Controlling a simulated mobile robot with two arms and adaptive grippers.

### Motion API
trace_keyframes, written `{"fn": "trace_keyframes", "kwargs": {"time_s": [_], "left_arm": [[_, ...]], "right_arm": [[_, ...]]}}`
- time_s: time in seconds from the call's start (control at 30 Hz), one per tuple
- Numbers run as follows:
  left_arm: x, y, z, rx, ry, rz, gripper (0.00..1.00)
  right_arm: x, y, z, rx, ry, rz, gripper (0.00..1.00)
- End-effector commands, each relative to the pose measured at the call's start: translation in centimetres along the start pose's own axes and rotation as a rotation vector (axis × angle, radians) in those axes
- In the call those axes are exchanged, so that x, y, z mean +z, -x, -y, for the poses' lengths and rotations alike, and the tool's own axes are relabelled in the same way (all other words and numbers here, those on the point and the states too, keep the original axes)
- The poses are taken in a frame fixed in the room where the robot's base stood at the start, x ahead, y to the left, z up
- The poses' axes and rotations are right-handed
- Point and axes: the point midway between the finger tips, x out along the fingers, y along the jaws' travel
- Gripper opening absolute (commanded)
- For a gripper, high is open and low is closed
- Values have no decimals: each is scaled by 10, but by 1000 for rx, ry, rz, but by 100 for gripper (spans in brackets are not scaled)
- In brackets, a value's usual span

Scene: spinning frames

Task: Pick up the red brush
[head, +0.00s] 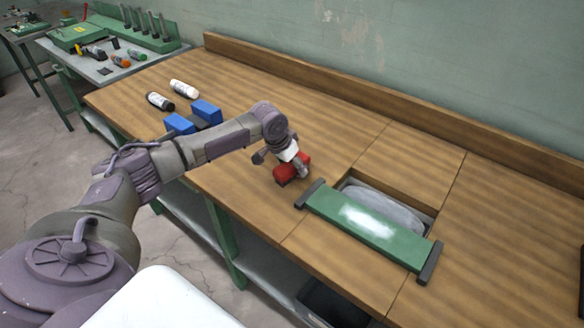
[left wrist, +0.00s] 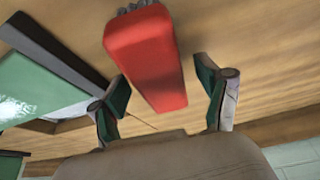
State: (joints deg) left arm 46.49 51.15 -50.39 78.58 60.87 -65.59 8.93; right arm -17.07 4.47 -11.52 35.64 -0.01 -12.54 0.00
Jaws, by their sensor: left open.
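The red brush (head: 285,175) lies on the wooden bench, left of the green-and-black bar. In the left wrist view the red brush (left wrist: 146,58) is a red block, with a grey piece at its top edge. My left gripper (head: 282,158) is right at the brush in the head view and hides part of it. In the left wrist view my left gripper (left wrist: 168,95) is open, one finger on each side of the brush's near end. I cannot tell whether either finger touches it. My right gripper is not in view.
A green bar with black ends (head: 365,225) lies across a recess with a grey tray (head: 388,207). A raised ledge (head: 370,95) runs along the wall.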

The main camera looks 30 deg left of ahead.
Motion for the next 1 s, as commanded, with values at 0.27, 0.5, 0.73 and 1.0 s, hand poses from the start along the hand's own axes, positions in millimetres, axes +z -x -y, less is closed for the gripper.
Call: {"fn": "trace_keyframes", "kwargs": {"time_s": [0.27, 0.5, 0.73, 1.0], "left_arm": [[0, 0, 0, 0, 0, 1, 76], [1, -2, 0, 0, 1, 1, 76], [2, -4, 0, -1, 1, 1, 76], [2, -4, 0, 0, 1, 1, 66]], "right_arm": [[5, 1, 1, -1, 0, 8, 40], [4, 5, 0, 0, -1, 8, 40], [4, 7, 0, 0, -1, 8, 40], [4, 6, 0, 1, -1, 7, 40]]}}
